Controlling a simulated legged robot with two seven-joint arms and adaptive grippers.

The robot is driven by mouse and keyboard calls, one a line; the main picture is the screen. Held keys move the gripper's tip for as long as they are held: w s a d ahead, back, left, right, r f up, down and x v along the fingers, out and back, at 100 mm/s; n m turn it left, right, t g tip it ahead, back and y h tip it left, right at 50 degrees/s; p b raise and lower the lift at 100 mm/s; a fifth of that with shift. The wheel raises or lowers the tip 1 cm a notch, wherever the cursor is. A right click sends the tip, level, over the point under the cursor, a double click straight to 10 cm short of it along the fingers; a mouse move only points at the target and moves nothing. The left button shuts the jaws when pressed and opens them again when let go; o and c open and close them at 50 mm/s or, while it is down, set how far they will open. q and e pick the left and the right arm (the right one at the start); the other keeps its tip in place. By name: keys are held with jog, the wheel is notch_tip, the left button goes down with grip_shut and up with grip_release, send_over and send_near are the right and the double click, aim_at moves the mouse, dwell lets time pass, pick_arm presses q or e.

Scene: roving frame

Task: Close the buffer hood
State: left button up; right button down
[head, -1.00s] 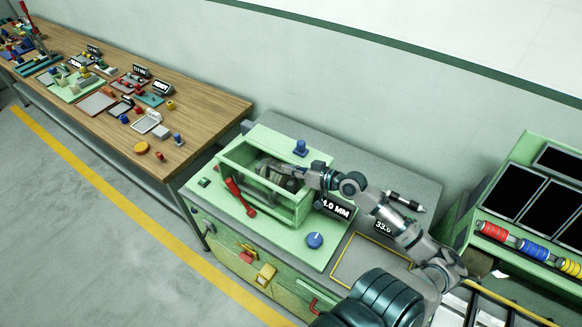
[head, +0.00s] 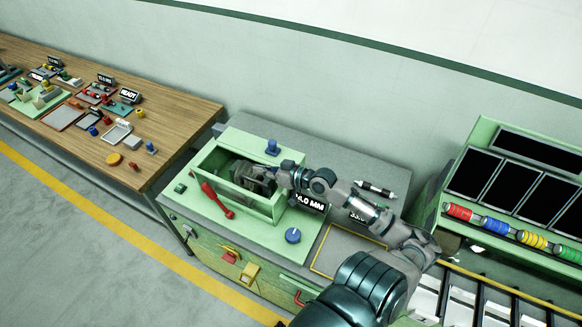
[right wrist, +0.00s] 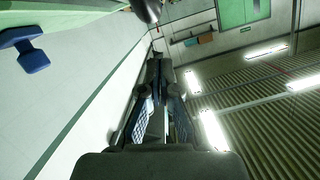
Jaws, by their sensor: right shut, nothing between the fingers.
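The buffer hood (head: 264,206) appears to be the green box-like frame on the green machine, with a dark interior in the head view. Its exact position, raised or lowered, is hard to tell. My right gripper (head: 256,180) is at the right end of this frame, over or within its opening; contact cannot be told. In the right wrist view my right gripper (right wrist: 158,110) is shut, with nothing between its fingers. A green edge (right wrist: 70,18) and a blue knob (right wrist: 30,50) show at that view's upper left. My left gripper is not in view.
A red lever (head: 217,201) lies along the frame's front. A blue dial (head: 292,235), a blue knob (head: 272,147) and a display (head: 310,202) are close by. A wooden bench (head: 110,148) stands left, a green console (head: 462,180) right. The floor in front is clear.

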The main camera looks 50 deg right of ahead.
pick_arm(q)
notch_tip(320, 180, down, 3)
jog(key=b, duration=0.4)
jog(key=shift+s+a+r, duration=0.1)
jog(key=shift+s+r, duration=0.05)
pick_arm(e)
jog(key=v, duration=1)
jog(key=shift+s, duration=0.25)
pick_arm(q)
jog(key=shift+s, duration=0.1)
pick_arm(e)
jog(key=shift+d, duration=0.1)
